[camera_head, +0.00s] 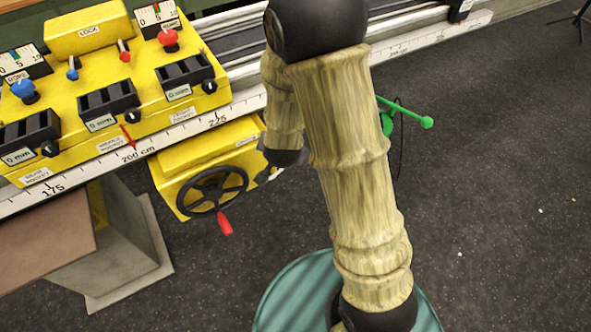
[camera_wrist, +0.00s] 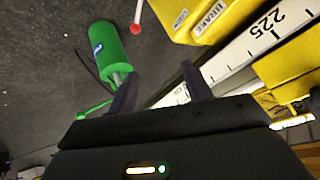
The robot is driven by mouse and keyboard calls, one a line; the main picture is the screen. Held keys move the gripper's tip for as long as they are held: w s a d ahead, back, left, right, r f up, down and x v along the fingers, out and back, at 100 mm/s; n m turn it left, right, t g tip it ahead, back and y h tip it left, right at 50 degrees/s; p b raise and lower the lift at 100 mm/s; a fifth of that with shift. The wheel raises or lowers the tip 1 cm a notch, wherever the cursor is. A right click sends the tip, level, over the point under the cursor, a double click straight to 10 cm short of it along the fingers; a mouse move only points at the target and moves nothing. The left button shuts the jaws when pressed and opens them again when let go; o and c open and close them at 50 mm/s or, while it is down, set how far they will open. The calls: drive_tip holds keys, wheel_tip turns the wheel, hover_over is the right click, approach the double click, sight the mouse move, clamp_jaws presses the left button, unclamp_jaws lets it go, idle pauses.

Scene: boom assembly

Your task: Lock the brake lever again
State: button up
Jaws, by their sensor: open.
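A yellow box labelled BRAKE (camera_wrist: 207,18) shows at the top of the wrist view. Beside it, a thin light rod with a red ball end (camera_wrist: 136,28) hangs in from the top edge. It looks like the brake lever, but its base is outside the picture. My gripper (camera_wrist: 158,82) is open, with its two dark fingers apart and nothing between them. It is below the red ball in the picture, apart from it. In the head view my arm hides the gripper and the brake box.
A green cylinder (camera_wrist: 109,46) is near the left finger. Green rods (camera_head: 405,110) show right of my arm in the head view. A white scale rail (camera_head: 215,122) runs past the yellow control panel (camera_head: 130,62). A black handwheel (camera_head: 212,190) has a red handle.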

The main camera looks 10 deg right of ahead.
wheel_tip(320, 180, down, 25)
drive_tip(key=s+a+m+t+h+b, duration=0.1)
drive_tip(key=m+t+h+b, duration=0.3)
drive_tip(key=b, duration=1.3)
drive_tip(key=t+h, duration=0.3)
drive_tip(key=h, duration=0.1)
drive_tip(key=shift+t, duration=0.3)
drive_tip(key=b+x, duration=0.2)
drive_tip(key=x, duration=1.5)
drive_tip(key=shift+w+f+b, duration=0.1)
drive_tip(key=shift+w+b, duration=0.1)
drive_tip(key=shift+b, duration=0.15)
clamp_jaws()
